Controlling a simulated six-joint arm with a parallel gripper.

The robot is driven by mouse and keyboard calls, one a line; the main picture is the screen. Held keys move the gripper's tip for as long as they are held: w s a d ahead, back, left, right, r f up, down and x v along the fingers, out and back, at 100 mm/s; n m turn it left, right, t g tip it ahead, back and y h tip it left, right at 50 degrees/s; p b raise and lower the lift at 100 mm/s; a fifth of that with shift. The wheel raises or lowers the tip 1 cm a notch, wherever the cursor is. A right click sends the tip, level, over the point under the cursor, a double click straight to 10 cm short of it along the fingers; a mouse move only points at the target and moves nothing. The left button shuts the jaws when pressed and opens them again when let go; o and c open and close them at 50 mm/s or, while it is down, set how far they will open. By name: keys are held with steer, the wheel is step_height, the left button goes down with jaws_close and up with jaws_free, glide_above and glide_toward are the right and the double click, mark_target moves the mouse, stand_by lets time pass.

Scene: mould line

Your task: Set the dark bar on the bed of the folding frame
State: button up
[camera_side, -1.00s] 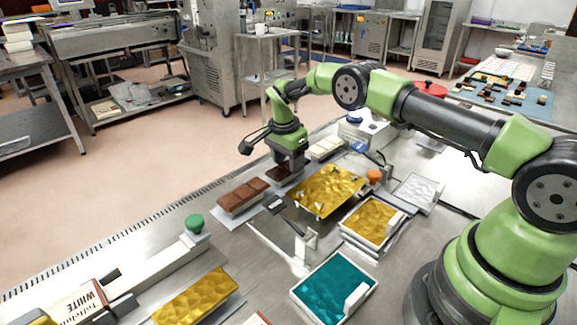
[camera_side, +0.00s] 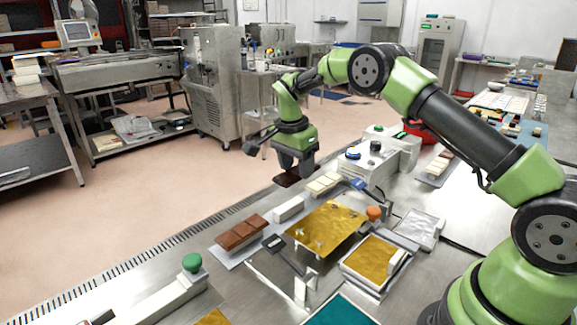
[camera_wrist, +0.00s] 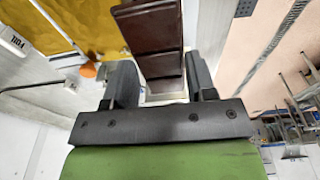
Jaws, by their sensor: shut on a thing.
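The dark bar (camera_side: 288,180) is held in my gripper (camera_side: 296,170), lifted above the row of bars in the side view. In the wrist view the dark brown segmented bar (camera_wrist: 152,35) sits between the two fingers of my gripper (camera_wrist: 160,85). The folding frame has a bed covered with gold foil (camera_side: 326,228), below and to the right of the bar in the side view. Small clips stand on that bed, and no bar lies on it. The gold sheet also shows at the upper left of the wrist view (camera_wrist: 95,22).
Brown bars (camera_side: 242,232), a white block (camera_side: 289,208) and cream bars (camera_side: 323,184) stand in a row left of and behind the bed. An orange knob (camera_side: 374,213) is at the bed's right corner. A gold-filled tray (camera_side: 371,258) stands in front.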

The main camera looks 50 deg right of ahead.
glide_above(328, 224)
steer(key=shift+a+f, duration=0.15)
steer(key=shift+f, duration=3.85)
steer(key=shift+f, duration=0.25)
steer(key=o, duration=1)
steer(key=s+a+r+n+t+y, duration=0.1)
steer(key=s+a+r+n+t, duration=0.2)
steer(key=r, duration=0.8)
steer(key=s+a+r+n+t, duration=0.1)
steer(key=s+a+r+n, duration=0.25)
steer(key=r, duration=0.85)
steer(key=s+a+r+n+t+y, duration=0.1)
steer(key=s+a+r+n, duration=0.1)
steer(key=s, duration=0.4)
steer(key=s+a+r+n+t+y, duration=0.1)
steer(key=s+a+r+n+t, duration=0.1)
steer(key=s+n, duration=0.3)
steer(key=shift+s+y, duration=0.3)
steer(key=shift+s, duration=0.15)
